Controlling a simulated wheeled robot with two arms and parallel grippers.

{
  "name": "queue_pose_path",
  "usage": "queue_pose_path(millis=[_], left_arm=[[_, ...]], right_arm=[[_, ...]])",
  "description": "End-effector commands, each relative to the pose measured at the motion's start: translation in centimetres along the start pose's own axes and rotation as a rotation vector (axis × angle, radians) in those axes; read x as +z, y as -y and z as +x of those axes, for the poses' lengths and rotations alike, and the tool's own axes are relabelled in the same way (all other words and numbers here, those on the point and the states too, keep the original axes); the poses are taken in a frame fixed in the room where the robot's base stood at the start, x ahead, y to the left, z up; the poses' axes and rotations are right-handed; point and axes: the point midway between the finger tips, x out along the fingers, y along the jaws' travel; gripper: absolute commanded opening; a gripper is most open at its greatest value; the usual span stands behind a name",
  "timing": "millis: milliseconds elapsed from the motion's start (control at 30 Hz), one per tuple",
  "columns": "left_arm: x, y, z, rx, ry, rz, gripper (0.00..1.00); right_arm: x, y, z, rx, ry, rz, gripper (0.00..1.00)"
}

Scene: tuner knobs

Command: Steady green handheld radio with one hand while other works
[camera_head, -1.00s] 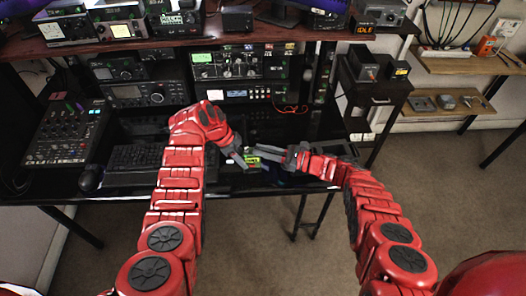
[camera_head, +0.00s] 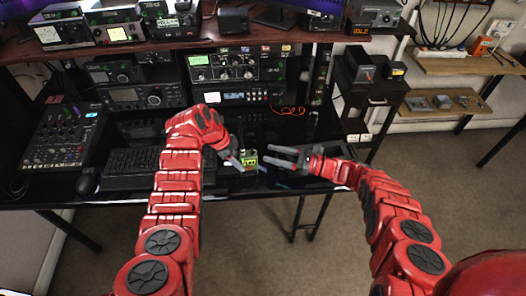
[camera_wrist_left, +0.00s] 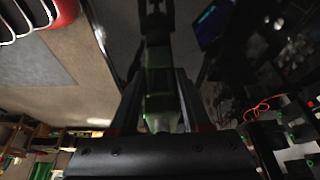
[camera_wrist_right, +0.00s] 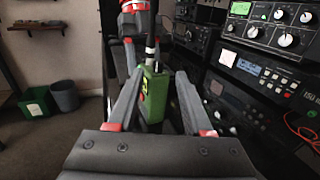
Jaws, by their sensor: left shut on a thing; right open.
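The green handheld radio (camera_head: 248,160) is near the front of the black desk, in the middle of the head view. My left gripper (camera_head: 241,162) comes from the left and is shut on the radio. The left wrist view shows the green body (camera_wrist_left: 160,105) between its fingers. My right gripper (camera_head: 285,157) is open, to the right of the radio and apart from it. The right wrist view shows the radio upright (camera_wrist_right: 154,92), with a black knob or antenna base on top and a yellow and red patch on its side. The lower end of the radio is partly hidden.
A keyboard (camera_head: 135,161) and a mouse (camera_head: 87,180) lie to the left of my left arm. A mixer (camera_head: 62,137) stands at the far left. Radio racks (camera_head: 237,67) stand behind. An orange cable (camera_head: 290,110) lies at the back of the desk.

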Motion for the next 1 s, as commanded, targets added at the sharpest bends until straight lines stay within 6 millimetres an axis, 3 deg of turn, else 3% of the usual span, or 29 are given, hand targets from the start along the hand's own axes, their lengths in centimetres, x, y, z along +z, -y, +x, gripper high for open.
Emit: queue_pose_path(millis=[200,400,833,1000], left_arm=[[0.1,-0.1,0.1,0.005,0.001,-0.001,0.00],[0.1,-0.2,0.2,0.005,0.001,0.000,0.00],[0.1,-0.2,0.2,0.005,0.001,0.000,0.00],[0.0,-0.2,0.2,0.005,0.001,0.000,0.00]], right_arm=[[-0.1,0.0,-4.8,-0.003,0.000,0.002,0.51],[-0.1,-0.1,-7.0,0.001,0.001,0.001,0.51],[-0.3,-0.2,-7.2,0.004,-0.001,0.002,0.51],[-2.5,-1.7,-6.5,0.031,-0.026,0.005,0.51]])
